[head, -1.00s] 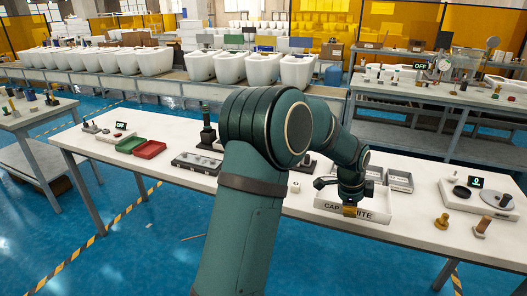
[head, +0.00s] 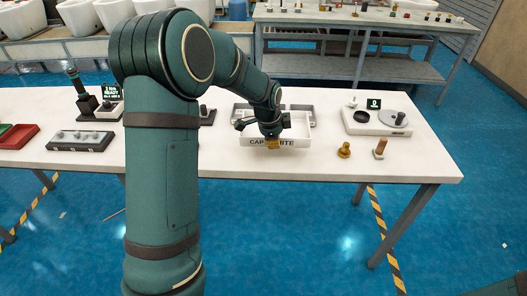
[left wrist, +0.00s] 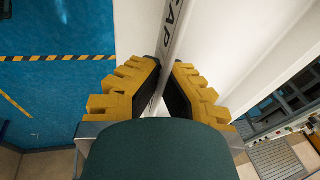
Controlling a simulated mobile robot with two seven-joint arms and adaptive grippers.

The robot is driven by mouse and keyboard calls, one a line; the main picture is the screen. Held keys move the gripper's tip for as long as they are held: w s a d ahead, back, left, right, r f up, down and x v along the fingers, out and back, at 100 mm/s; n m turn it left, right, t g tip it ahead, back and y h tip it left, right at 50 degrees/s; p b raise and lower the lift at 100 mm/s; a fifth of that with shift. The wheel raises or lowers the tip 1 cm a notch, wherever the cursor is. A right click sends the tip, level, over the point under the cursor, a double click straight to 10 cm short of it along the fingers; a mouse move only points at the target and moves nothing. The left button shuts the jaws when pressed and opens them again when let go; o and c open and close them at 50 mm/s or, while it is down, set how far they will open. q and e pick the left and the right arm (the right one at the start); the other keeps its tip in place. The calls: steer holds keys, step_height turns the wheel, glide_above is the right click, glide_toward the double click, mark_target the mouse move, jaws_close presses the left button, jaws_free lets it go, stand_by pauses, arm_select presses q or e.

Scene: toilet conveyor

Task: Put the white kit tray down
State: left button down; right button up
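The white kit tray (head: 304,130) is at the table's front edge side, in the middle of the head view. Its front wall carries a label reading "CAP ...ITE", partly covered by my gripper. My left gripper (head: 273,144) points down over this front wall. In the left wrist view, the yellow fingers of my left gripper (left wrist: 164,92) stand on both sides of the tray wall (left wrist: 178,40), shut on it. The tray looks level; whether its base touches the table cannot be told. My right gripper is not in view.
The white table (head: 320,165) holds grey bins (head: 300,108) right behind the tray. A scale-like device (head: 378,122) and two small brass-coloured parts (head: 344,150) are to the right. A grey fixture plate (head: 80,140) and red bin (head: 18,136) are left. Bare tabletop lies at the far right.

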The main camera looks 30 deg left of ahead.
mark_target(275, 161)
arm_select(q)
steer(key=shift+f+b, duration=0.65)
steer(key=shift+f, duration=2.65)
steer(key=shift+f, duration=0.1)
steer(key=c, duration=1.1)
jaws_free()
steer(key=shift+c, duration=0.2)
